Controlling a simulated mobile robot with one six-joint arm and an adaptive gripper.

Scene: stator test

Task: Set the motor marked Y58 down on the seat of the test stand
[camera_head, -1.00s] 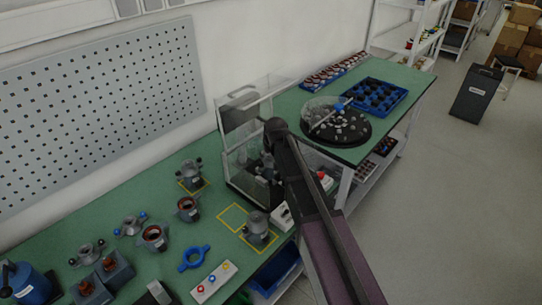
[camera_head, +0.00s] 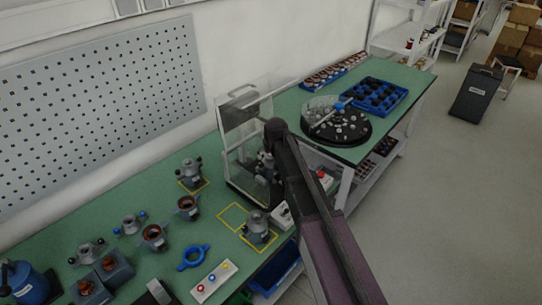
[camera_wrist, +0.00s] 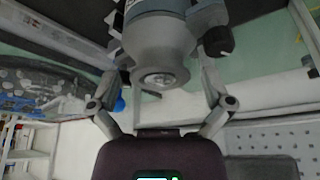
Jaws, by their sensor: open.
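In the wrist view a grey motor (camera_wrist: 158,45) with a round stepped end is between the spread fingers of my gripper (camera_wrist: 160,75). The fingers stand to either side of it, open. A dark surface lies beyond the motor; I cannot tell whether the motor touches the seat, which is hidden. No Y58 marking is readable.
Similar grey motors stand in yellow squares (camera_head: 190,171) (camera_head: 257,224). Open housings (camera_head: 154,236), a blue ring (camera_head: 194,257) and a button box (camera_head: 214,281) lie on the bench. A round dark tray (camera_head: 345,128) and a blue crate (camera_head: 375,97) are behind right. One yellow square (camera_head: 232,216) is empty.

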